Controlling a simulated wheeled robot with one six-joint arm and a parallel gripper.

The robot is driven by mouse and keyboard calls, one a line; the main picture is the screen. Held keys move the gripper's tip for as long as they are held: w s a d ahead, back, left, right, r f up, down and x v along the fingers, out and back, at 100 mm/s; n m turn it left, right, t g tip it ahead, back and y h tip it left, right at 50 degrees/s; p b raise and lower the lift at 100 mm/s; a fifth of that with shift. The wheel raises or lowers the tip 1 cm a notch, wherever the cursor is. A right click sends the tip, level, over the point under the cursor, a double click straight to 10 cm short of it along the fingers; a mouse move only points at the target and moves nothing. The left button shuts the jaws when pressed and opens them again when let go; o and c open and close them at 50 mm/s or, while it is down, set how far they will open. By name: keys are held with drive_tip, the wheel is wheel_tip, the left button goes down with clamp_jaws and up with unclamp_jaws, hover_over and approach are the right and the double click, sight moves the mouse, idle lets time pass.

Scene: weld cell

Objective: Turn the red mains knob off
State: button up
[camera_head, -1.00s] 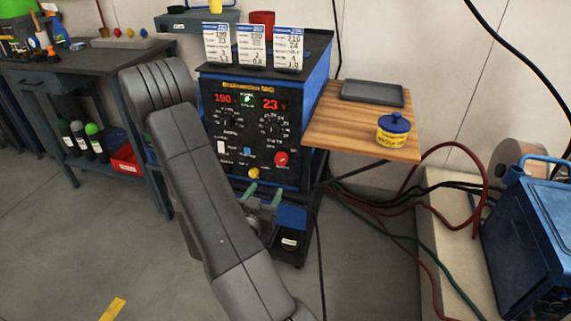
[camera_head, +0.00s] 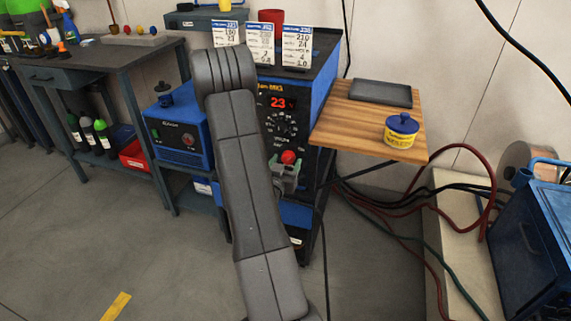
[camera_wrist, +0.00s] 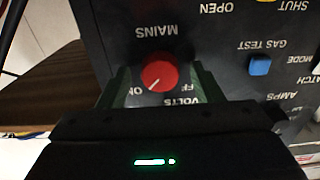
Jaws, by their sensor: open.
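The red mains knob (camera_wrist: 160,72) is on the dark front panel of the welder (camera_wrist: 225,50), below the upside-down MAINS label in the wrist view. Its white mark points down-left towards the ON lettering. The OFF lettering on the other side is partly hidden. My gripper (camera_wrist: 160,82) is open, with one green finger on each side of the knob; I cannot tell whether either touches it. In the head view the knob (camera_head: 288,157) shows just above my gripper (camera_head: 285,176), and my arm covers the panel's left part.
A blue GAS TEST button (camera_wrist: 260,65) is right of the knob in the wrist view. A wooden side shelf (camera_head: 345,122) with a grey tray (camera_head: 380,93) and a yellow-blue tin (camera_head: 401,131) juts out right. A blue unit (camera_head: 180,135) stands left of my arm.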

drive_tip(key=c, duration=1)
drive_tip(key=shift+n, duration=0.3)
drive_tip(key=n+b, duration=0.1)
drive_tip(key=n, duration=1.1)
drive_tip(key=shift+d+p, duration=0.1)
drive_tip(key=shift+p, duration=0.2)
drive_tip(key=n+p, duration=0.1)
drive_tip(key=n, duration=0.4)
drive_tip(key=shift+r, duration=0.1)
drive_tip(key=shift+o, duration=0.2)
drive_tip(key=shift+n, duration=0.3)
